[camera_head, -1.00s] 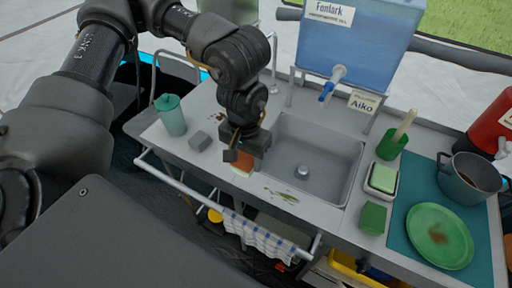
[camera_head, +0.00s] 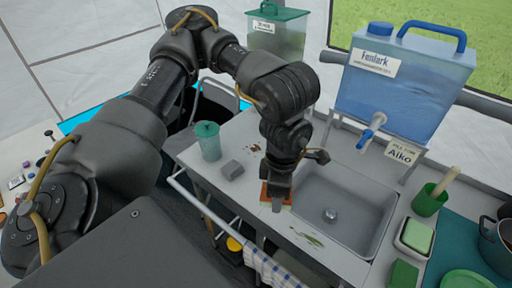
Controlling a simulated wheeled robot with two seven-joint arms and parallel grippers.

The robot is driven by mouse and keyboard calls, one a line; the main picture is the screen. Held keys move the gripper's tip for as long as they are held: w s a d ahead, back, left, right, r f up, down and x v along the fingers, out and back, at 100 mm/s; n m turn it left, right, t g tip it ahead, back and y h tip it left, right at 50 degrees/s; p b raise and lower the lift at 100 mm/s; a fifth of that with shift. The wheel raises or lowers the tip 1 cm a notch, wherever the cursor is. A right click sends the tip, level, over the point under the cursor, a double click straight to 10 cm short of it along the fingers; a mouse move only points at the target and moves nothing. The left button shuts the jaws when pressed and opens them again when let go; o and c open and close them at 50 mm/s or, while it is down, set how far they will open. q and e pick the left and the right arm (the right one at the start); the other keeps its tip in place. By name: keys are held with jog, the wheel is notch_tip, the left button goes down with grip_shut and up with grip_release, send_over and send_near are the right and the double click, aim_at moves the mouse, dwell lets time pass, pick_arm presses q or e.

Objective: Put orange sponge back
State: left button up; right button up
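The orange sponge (camera_head: 264,192) is at the front left of the sink, over the grey counter. It is mostly hidden behind my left gripper (camera_head: 277,200), with orange showing on both sides of the dark finger part. My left gripper points down at the sponge; its overlap hides whether the fingers are closed around it. A light tray with a pale green sponge (camera_head: 418,236) stands right of the sink (camera_head: 345,205). My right gripper is out of view.
A green cup (camera_head: 430,200) and a green block (camera_head: 403,274) are right of the sink. The blue water tank (camera_head: 400,85) with its tap (camera_head: 371,130) rises behind the sink.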

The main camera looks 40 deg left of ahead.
pick_arm(q)
jog(key=n, duration=0.5)
jog(key=r+n, duration=0.1)
jog(key=n, duration=0.1)
jog(key=shift+s+n, duration=0.15)
jog(key=shift+n, duration=0.25)
jog(key=n, duration=0.4)
jog(key=shift+r, duration=0.1)
jog(key=w+a+f+p, duration=0.3)
jog(key=w+a+f, duration=0.1)
jog(key=a, duration=0.4)
send_over(256, 187)
jog(key=d, duration=0.2)
jog(key=f, duration=0.3)
jog(key=f+b, duration=0.1)
jog(key=shift+s+a+f, duration=0.15)
jog(key=shift+s+a, duration=0.1)
jog(key=shift+s, duration=0.15)
jog(key=shift+w+a+f, duration=0.25)
jog(key=shift+a+f, duration=0.05)
jog(key=shift+f, duration=0.05)
jog(key=shift+w+a+f, duration=0.1)
jog(key=shift+a+f, duration=0.15)
jog(key=shift+f, duration=0.15)
notch_tip(256, 187, down, 3)
jog(key=shift+a+f, duration=0.1)
jog(key=shift+a, duration=0.05)
jog(key=shift+w, duration=0.1)
